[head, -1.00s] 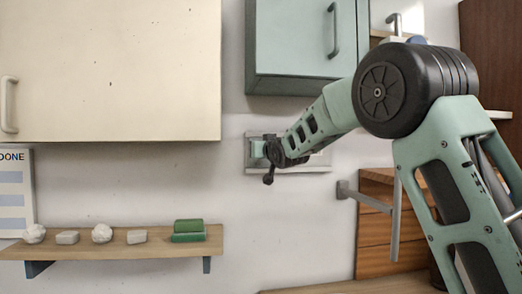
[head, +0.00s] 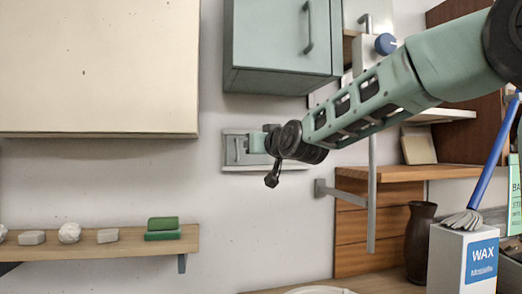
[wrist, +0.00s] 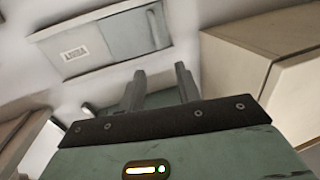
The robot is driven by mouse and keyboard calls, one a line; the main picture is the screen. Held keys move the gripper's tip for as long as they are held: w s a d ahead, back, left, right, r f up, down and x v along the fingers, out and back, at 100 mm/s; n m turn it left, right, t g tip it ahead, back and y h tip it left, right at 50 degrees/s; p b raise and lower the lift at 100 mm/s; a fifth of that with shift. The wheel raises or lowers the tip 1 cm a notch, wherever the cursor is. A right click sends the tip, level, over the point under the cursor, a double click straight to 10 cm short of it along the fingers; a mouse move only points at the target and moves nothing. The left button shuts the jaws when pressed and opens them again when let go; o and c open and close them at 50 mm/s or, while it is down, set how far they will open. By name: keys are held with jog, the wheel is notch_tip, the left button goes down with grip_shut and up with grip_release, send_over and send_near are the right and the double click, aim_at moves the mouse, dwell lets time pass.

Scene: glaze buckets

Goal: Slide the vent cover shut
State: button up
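The vent (head: 232,165) is a pale rectangular frame on the wall, below the green cabinet in the head view. Its grey sliding cover (head: 240,141) with an upright handle shows at the left end; my arm hides much of the rest. In the wrist view, the vent frame (wrist: 95,13) is at the top, with the grey cover (wrist: 128,37) and its handle (wrist: 155,28) on the right and a paler labelled part (wrist: 80,65) on the left. My gripper (wrist: 159,77) is open and empty, its two fingers apart, pointing towards the vent. It appears apart from the handle.
A green cabinet (head: 272,45) hangs just above the vent, and a cream cabinet (head: 95,65) hangs left. A shelf (head: 105,247) with lumps and green blocks is lower left. A metal bracket (head: 340,190), dark vase (head: 420,243) and WAX box (head: 462,260) stand at right.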

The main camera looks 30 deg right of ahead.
jog(key=shift+s+a, duration=0.15)
jog(key=shift+s, duration=0.95)
jog(key=s+a+f+n+g+y, duration=0.25)
jog(key=s+a+f+g, duration=0.2)
jog(key=a+f, duration=0.55)
jog(key=s+a+f+n+g+y, duration=0.2)
jog(key=s+a+f+g+y, duration=0.15)
jog(key=s+a+f, duration=0.45)
jog(key=s+a+f+n+g+h, duration=0.1)
jog(key=s+f+n+g+h, duration=0.1)
jog(key=s+f+g, duration=0.3)
jog(key=s+a+f+n+g+h, duration=0.1)
jog(key=s+f+g, duration=0.4)
jog(key=s+f, duration=0.8)
jog(key=s+n, duration=0.1)
jog(key=s, duration=0.4)
jog(key=shift+a+f+h, duration=0.3)
jog(key=shift+f+h, duration=0.1)
